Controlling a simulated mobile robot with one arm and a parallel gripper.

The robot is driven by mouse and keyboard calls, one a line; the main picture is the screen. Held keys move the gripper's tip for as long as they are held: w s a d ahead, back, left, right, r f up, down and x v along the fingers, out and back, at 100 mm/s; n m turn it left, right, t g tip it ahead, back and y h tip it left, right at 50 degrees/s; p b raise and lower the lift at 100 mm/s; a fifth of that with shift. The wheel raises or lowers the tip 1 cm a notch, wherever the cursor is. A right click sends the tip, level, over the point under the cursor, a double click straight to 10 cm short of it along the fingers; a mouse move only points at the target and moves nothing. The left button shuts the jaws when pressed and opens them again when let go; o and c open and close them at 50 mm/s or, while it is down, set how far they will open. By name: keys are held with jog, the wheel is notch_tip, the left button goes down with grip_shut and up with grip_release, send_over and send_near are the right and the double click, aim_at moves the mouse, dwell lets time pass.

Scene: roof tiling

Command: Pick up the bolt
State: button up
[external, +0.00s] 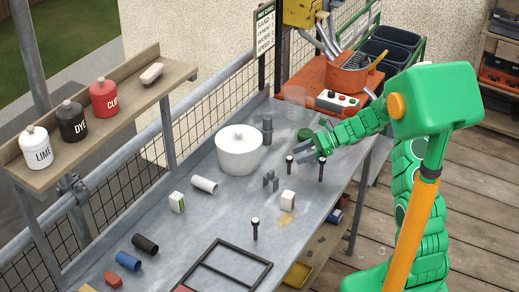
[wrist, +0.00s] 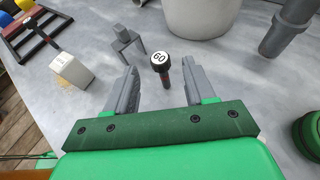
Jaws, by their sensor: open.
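A dark bolt-like piece with a white round top marked "60" (wrist: 161,64) stands upright on the grey worktop, just beyond and between the fingertips in the wrist view. My gripper (wrist: 159,76) is open with nothing between its fingers. In the external view my gripper (external: 308,148) reaches over the worktop from the right, close to an upright dark piece with a pale top (external: 289,164). Two similar pieces stand on the worktop, one under my arm (external: 322,168) and one nearer the front (external: 255,229). Contact with the fingers does not show.
A white lidded pot (external: 239,150) stands left of my gripper. A small grey forked piece (external: 270,182) and a white block (external: 288,199) are nearby.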

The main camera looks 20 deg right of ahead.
aim_at(289, 158)
jog(key=shift+x, duration=2.5)
jog(key=c, duration=1)
jog(key=shift+r, duration=0.55)
notch_tip(289, 158, up, 2)
jog(key=shift+w+r, duration=0.1)
jog(key=s+d+r, duration=0.3)
jog(key=s+r, duration=0.6)
jog(key=s, duration=0.4)
jog(key=shift+s+d+r, duration=0.2)
jog(key=shift+s+r, duration=0.15)
